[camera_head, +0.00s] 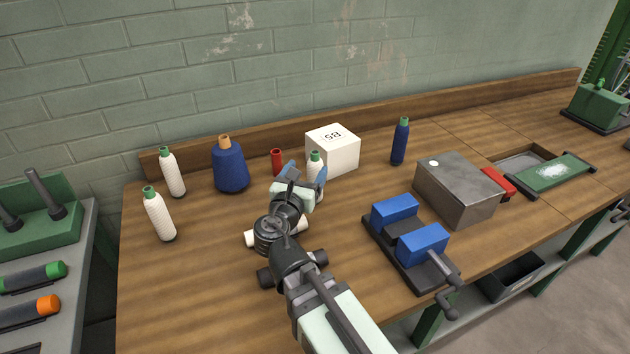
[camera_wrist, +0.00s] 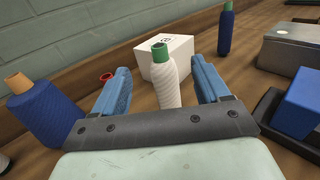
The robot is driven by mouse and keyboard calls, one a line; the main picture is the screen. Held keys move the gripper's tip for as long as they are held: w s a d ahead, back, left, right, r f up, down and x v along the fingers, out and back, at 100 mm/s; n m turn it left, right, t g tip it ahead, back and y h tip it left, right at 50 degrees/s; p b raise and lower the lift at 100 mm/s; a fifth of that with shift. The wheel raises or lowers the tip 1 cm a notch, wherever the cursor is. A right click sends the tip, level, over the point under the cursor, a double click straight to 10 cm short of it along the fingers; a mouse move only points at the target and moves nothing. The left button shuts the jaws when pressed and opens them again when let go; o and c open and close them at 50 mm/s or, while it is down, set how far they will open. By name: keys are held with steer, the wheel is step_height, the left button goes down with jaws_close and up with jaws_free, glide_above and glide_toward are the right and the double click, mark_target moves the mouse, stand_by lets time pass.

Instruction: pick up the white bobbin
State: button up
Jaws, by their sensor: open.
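A white bobbin (camera_head: 315,160) with a green top stands upright on the wooden bench, in front of a white box. My gripper (camera_head: 306,176) is open, and its blue fingers appear on either side of this bobbin. In the wrist view, the white bobbin (camera_wrist: 164,82) shows between the two spread fingers of my gripper (camera_wrist: 160,68), with gaps on both sides. Its lower end is hidden behind the gripper's grey bar. Two more white bobbins with green tops, one at the back (camera_head: 172,173) and one nearer (camera_head: 159,214), stand at the left of the bench.
A white box (camera_head: 340,151) stands close behind the bobbin. A red spool (camera_head: 277,161) and a large blue cone (camera_head: 230,169) stand to the left. A dark blue bobbin (camera_head: 400,143), a grey metal box (camera_head: 462,190) and a blue-jawed vise (camera_head: 409,236) are to the right.

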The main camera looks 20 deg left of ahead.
mark_target(313, 178)
step_height(313, 178, down, 5)
steer(key=shift+f, duration=0.15)
steer(key=shift+w+f, duration=0.1)
steer(key=shift+w, duration=0.1)
steer(key=shift+w+a, duration=0.15)
steer(key=shift+w, duration=1.65)
steer(key=shift+w+a, duration=0.15)
steer(key=shift+w, duration=1.65)
steer(key=c, duration=1.1)
